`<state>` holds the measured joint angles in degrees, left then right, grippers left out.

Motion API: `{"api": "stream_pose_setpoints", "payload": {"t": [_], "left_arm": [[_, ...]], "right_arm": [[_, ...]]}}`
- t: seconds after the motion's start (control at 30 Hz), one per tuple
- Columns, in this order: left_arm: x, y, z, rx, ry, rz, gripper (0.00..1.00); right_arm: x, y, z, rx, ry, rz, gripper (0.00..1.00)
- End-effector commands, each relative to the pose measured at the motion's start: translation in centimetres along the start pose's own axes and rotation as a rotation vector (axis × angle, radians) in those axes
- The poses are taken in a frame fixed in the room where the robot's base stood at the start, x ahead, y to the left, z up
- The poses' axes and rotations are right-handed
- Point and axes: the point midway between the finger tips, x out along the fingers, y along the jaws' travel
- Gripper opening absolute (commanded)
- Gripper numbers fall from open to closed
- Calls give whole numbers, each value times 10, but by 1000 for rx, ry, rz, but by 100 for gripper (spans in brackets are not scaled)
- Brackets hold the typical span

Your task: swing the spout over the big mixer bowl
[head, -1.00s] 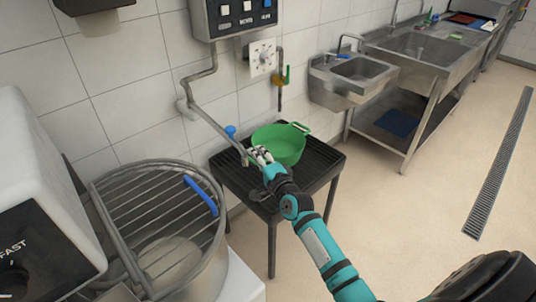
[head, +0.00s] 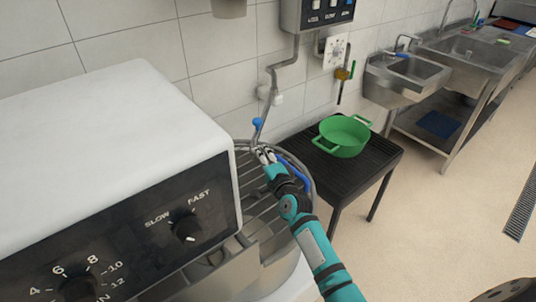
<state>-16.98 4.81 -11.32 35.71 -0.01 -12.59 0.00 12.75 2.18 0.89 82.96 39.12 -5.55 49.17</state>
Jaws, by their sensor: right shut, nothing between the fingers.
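The spout (head: 266,105) is a thin grey pipe that comes from the wall below the control box, with a blue handle (head: 257,124) near its outer end. Its end shows above the far rim of the big mixer bowl (head: 252,185), which has a wire guard with a blue grip. My right gripper (head: 264,151) is shut and empty. It is at the spout's end, just below the blue handle; I cannot tell whether it touches the pipe. The mixer's head hides much of the bowl's left side. My left gripper is not in view.
The white mixer head (head: 110,130) with its dials fills the left. A green two-handled pot (head: 343,137) stands on a black slatted table (head: 385,160) right of the bowl. Steel sinks (head: 408,76) line the wall further right.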

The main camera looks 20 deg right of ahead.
Motion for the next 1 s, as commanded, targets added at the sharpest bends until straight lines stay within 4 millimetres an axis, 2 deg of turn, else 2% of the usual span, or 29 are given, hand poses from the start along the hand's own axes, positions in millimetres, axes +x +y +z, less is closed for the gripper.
{"api": "stream_pose_setpoints", "payload": {"t": [0.2,0.73,0.87,1.0], "left_arm": [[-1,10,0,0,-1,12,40],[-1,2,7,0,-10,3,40],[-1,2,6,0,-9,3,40],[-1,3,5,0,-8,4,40]], "right_arm": [[7,-1,8,1,-1,-2,0],[7,-1,10,1,-2,0,0],[-3,0,10,1,-2,0,0],[-29,0,9,0,0,0,0]]}}
